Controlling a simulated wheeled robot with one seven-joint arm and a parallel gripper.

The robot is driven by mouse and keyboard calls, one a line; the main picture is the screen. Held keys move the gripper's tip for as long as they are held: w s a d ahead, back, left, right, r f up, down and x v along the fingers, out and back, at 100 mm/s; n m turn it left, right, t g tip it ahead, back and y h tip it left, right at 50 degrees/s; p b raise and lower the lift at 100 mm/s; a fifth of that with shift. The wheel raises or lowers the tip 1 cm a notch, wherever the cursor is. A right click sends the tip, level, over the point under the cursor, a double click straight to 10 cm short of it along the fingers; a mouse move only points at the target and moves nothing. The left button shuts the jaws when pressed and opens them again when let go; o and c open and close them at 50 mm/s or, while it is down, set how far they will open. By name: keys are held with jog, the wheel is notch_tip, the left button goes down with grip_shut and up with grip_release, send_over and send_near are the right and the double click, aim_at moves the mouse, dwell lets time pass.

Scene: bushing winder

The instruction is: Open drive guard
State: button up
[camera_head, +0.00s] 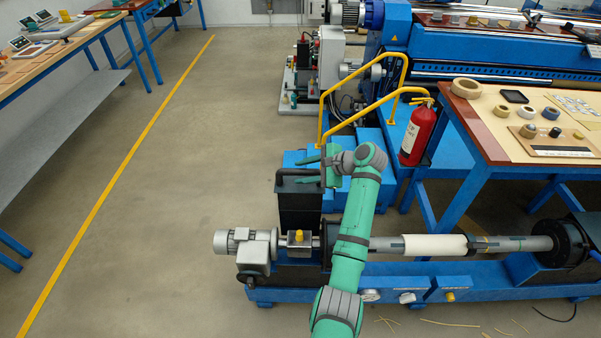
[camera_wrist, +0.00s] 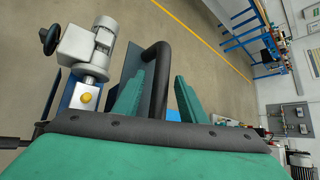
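The drive guard (camera_head: 300,208) looks like a dark upright box or panel behind the drive shaft. A black bar handle (camera_head: 298,172) is at its top. The grey motor and gearbox (camera_head: 250,246) and a metal block with a yellow knob (camera_head: 298,239) show uncovered in front of it. My gripper (camera_head: 305,171) is at the top of the guard. In the wrist view, the black handle (camera_wrist: 160,75) lies between the two green fingers of my gripper (camera_wrist: 166,80). The fingers are apart, with a gap visible to the right of the handle. Contact on the left side is unclear.
The winder's blue base (camera_head: 400,285) carries a long shaft with a white roll (camera_head: 435,246) to the right. A yellow handrail (camera_head: 380,97), a fire extinguisher (camera_head: 418,133) and a blue-legged table (camera_head: 480,145) stand behind. The floor to the left is clear.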

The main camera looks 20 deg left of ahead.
jog(key=v, duration=1)
jog(key=shift+w+d, duration=0.2)
jog(key=shift+d, duration=0.15)
jog(key=shift+f, duration=0.2)
